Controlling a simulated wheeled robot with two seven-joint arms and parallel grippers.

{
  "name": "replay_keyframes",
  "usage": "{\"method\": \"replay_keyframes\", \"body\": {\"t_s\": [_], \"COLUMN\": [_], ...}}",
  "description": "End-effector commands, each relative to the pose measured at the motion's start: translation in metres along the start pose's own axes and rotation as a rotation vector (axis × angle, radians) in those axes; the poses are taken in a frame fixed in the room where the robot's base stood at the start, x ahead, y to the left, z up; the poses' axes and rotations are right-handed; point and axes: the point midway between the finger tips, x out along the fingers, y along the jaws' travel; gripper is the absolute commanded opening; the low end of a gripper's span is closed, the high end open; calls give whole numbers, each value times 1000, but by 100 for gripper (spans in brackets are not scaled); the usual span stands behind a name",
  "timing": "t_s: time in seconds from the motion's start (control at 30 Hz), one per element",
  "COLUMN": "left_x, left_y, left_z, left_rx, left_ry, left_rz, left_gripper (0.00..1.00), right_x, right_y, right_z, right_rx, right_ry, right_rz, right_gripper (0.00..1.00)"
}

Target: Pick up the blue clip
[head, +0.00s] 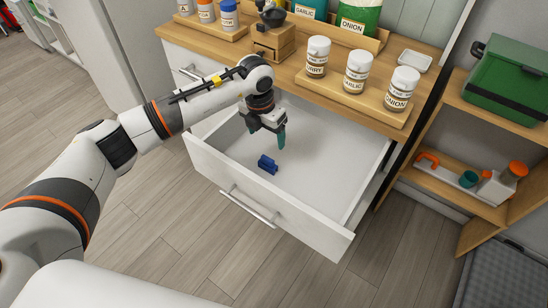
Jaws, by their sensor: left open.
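The blue clip (267,164) lies on the floor of the open white drawer (287,206), left of its middle and near the front panel. My left gripper (275,143) reaches into the drawer opening from above, a little behind the clip in the picture. It is open and apart from the clip, with a teal fingertip pointing down. No other object shows inside the drawer. My right gripper is not in view.
The wooden counter (290,75) above the drawer holds several labelled jars (357,72) on a tray and a dark grinder (271,15). A shelf (455,190) at right holds a green box (506,78) and small items. The rest of the drawer floor is clear.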

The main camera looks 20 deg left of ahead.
Motion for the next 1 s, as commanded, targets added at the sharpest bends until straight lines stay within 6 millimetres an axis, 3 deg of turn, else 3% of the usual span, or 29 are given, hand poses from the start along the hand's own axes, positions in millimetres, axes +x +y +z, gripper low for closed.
{"method": "replay_keyframes", "body": {"t_s": [0.13,0.33,0.43,0.53,0.77,1.0], "left_x": [10,44,61,69,89,121], "left_y": [-6,-6,-6,-6,-5,-5], "left_z": [2,3,3,2,4,4], "left_rx": [-5,-6,-5,-4,-3,-4], "left_ry": [-11,-11,-10,-9,-9,-8], "left_rz": [-24,-20,-19,-19,-18,-18], "left_gripper": [80,80,80,80,80,80], "right_x": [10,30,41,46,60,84], "right_y": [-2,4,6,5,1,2], "right_z": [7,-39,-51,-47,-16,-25], "right_rx": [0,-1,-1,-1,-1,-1], "right_ry": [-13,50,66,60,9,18], "right_rz": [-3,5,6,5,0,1], "right_gripper": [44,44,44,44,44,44]}}
